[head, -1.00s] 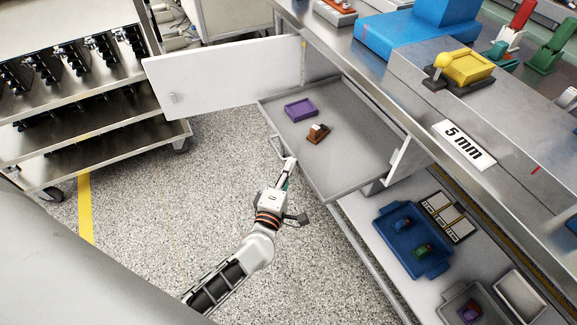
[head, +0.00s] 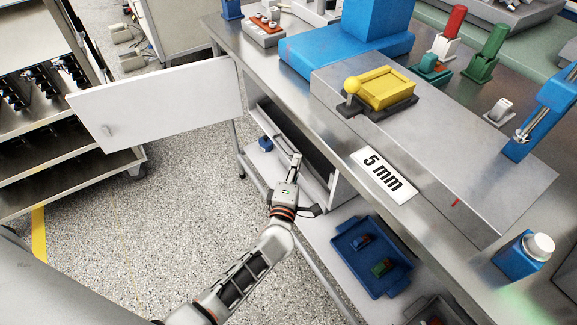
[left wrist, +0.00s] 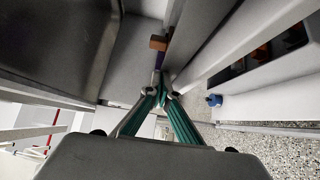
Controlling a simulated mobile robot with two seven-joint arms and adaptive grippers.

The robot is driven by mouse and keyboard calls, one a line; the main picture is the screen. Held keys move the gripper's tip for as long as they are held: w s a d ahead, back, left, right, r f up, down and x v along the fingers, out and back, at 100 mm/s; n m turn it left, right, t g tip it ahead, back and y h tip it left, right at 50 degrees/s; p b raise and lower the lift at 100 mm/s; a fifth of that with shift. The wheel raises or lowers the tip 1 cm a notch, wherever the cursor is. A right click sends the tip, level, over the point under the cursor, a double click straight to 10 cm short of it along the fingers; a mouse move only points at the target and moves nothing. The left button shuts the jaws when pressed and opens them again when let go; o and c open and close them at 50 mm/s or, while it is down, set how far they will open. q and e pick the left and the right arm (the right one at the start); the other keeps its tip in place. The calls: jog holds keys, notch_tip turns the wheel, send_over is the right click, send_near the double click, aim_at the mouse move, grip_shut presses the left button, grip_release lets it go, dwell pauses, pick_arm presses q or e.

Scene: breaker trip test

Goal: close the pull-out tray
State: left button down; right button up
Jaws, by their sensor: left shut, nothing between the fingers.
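The pull-out tray (head: 274,130) now sits back in its cabinet opening under the bench; only a narrow strip along its front shows in the head view. Whether it is fully in, I cannot tell. My right gripper is not in view.
A white cabinet door (head: 160,100) stands swung open left of the opening. A blue bin (head: 372,255) with small parts is on the lower shelf. The bench top above carries a yellow fixture (head: 386,88) and a "5 mm" sign (head: 384,175). Speckled floor at left is open.

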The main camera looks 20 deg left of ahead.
pick_arm(q)
jog(key=shift+w+d, duration=0.75)
jog(key=shift+w, duration=0.2)
jog(key=shift+w+d+r, duration=0.1)
jog(key=shift+w+d, duration=0.05)
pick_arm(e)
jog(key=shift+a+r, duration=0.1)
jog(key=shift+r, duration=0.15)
pick_arm(q)
jog(key=shift+w+r, duration=0.1)
jog(key=shift+r, duration=0.05)
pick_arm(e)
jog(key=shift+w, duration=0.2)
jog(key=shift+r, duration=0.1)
